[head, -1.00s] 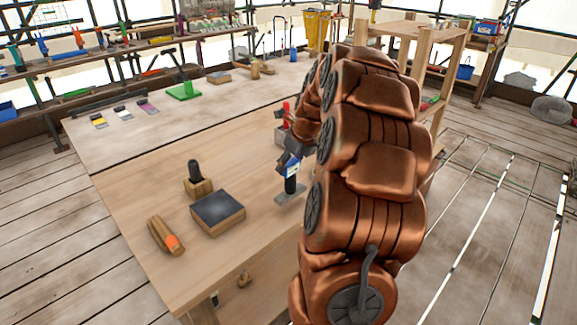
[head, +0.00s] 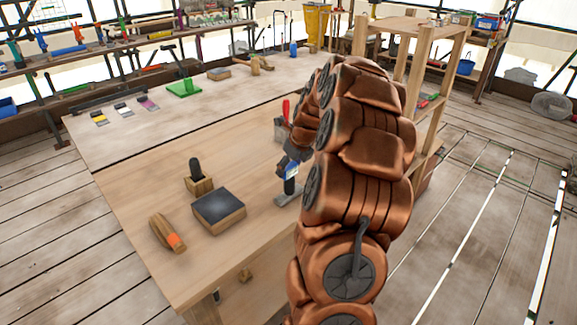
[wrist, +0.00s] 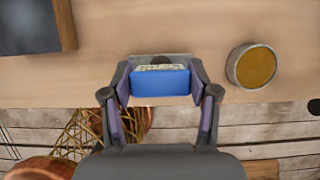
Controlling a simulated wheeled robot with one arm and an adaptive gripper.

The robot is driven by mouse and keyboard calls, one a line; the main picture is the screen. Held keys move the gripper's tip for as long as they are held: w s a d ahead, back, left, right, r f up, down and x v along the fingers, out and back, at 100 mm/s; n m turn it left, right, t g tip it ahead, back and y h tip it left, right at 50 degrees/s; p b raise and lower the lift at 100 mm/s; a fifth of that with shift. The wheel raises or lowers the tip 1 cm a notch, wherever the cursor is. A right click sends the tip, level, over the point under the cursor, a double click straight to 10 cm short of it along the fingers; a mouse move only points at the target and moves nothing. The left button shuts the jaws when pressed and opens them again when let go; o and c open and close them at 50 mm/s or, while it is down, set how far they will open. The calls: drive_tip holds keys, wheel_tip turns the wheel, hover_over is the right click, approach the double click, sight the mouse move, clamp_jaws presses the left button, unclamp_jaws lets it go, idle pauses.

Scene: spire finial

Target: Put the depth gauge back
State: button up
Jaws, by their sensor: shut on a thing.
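The depth gauge (head: 290,185) is a dark upright body with a blue head and a flat grey foot. In the head view it stands upright near the table's right edge; whether its foot touches the wood I cannot tell. My gripper (head: 292,165) is shut on its blue head. In the wrist view the blue head (wrist: 160,86) with its pale display sits between both fingers of my gripper (wrist: 160,94), and the grey foot shows behind it. My arm hides part of the table beside the gauge.
A round tin (wrist: 252,66) sits right of the gauge in the wrist view. Wood between block and gauge is clear.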

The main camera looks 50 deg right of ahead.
drive_tip(key=shift+f, duration=0.1)
drive_tip(key=o, duration=1.4)
